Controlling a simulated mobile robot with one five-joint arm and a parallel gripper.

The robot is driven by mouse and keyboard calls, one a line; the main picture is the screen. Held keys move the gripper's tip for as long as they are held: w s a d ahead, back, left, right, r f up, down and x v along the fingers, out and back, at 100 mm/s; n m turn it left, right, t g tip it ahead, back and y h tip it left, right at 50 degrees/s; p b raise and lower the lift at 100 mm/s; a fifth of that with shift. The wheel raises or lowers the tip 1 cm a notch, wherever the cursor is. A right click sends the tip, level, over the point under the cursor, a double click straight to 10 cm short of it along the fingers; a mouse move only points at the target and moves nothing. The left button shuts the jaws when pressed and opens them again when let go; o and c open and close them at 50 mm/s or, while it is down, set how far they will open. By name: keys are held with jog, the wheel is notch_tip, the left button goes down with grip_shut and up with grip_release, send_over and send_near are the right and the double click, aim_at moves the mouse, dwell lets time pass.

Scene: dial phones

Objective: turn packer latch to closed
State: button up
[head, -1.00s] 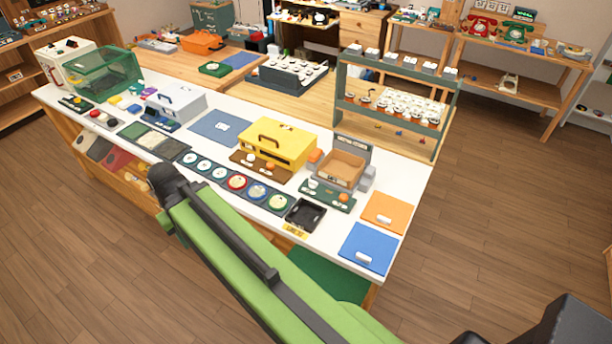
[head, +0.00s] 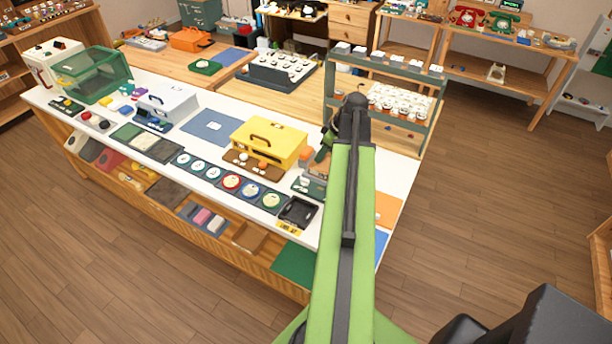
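None of the things on the white counter (head: 208,103) carries a readable packer label. The station with the tan tray, orange knob (head: 304,153) and green front plate (head: 310,187) may be the packer. My green arm now covers most of it, and a latch on it cannot be made out. A yellow case (head: 268,143) with a dark handle stands just left of it. My gripper cannot be made out. My arm rises to a black joint over the counter's right part, and a small dark green piece beside it cannot be told for certain.
Round dials lie in a row along the counter's front, with a black tray (head: 298,212) at their right end. A grey case (head: 170,103) and a green clear-walled box (head: 92,73) stand farther left. A dial rack (head: 425,95) stands behind. Wooden floor at right is free.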

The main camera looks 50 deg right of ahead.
aim_at(306, 180)
jog(key=b+x, duration=1.6)
jog(key=x, duration=0.1)
jog(key=shift+f, duration=0.25)
jog(key=shift+r, duration=0.1)
